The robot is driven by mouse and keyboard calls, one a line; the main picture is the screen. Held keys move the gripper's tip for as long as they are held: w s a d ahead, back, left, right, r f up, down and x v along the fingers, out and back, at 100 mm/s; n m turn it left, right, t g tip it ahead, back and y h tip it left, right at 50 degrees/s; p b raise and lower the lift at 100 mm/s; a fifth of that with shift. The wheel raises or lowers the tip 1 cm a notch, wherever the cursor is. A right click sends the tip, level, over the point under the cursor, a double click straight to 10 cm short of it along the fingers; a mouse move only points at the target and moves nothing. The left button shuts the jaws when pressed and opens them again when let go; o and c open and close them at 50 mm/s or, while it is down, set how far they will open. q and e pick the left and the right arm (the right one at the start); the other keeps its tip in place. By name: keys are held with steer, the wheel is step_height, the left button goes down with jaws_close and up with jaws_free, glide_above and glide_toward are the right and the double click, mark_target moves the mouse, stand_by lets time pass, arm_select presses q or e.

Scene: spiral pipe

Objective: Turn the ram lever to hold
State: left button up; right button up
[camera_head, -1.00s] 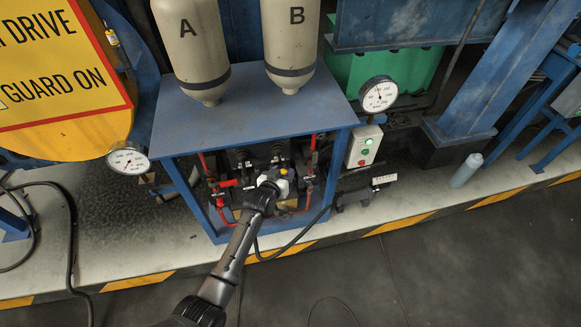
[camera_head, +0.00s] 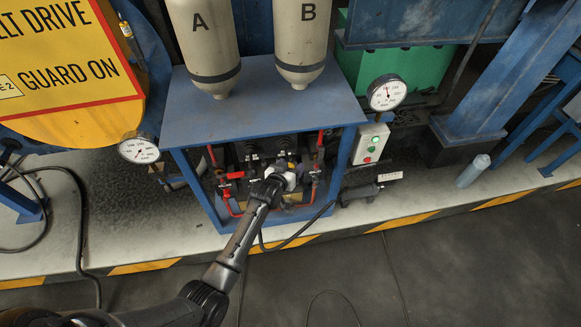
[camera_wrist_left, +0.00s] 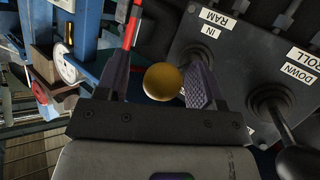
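The valve panel sits inside a blue stand, under its blue top (camera_head: 262,100). In the left wrist view a dark panel (camera_wrist_left: 195,45) carries the labels RAM and IN. A yellow ball knob (camera_wrist_left: 163,82) sits between the two fingers of my left gripper (camera_wrist_left: 160,85). The fingers are apart, with a visible gap on the left of the knob; contact on the right is unclear. The knob's shaft is hidden. In the head view my left gripper (camera_head: 285,178) reaches into the stand's front and hides part of the panel. My right gripper is not in view.
A second lever with a black knob (camera_wrist_left: 300,162) stands close by on the right, near labels DOWN and ROLL. A red handle (camera_wrist_left: 132,28) rises near the left finger. Red pipes (camera_head: 231,205), a gauge (camera_head: 387,92) and a push-button box (camera_head: 370,143) surround the stand.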

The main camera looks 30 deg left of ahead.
arm_select(q)
steer(key=p+v, duration=0.3)
steer(key=v, duration=1)
steer(key=shift+s+p, duration=0.3)
steer(key=shift+s, duration=0.1)
steer(key=s+d+r+m+g+h, duration=0.15)
steer(key=s+d+g, duration=0.25)
steer(key=s, duration=0.5)
steer(key=s+d+r+m+g, duration=0.2)
steer(key=s+d+m+g, duration=0.15)
steer(key=s, duration=0.45)
steer(key=s+d+f+g, duration=0.1)
steer(key=s+f+g, duration=0.25)
steer(key=s, duration=0.85)
step_height(320, 180, up, 32)
steer(key=p, duration=3.2)
steer(key=shift+w+d+t, duration=0.15)
steer(key=shift+w+t, duration=0.05)
steer(key=shift+t, duration=0.2)
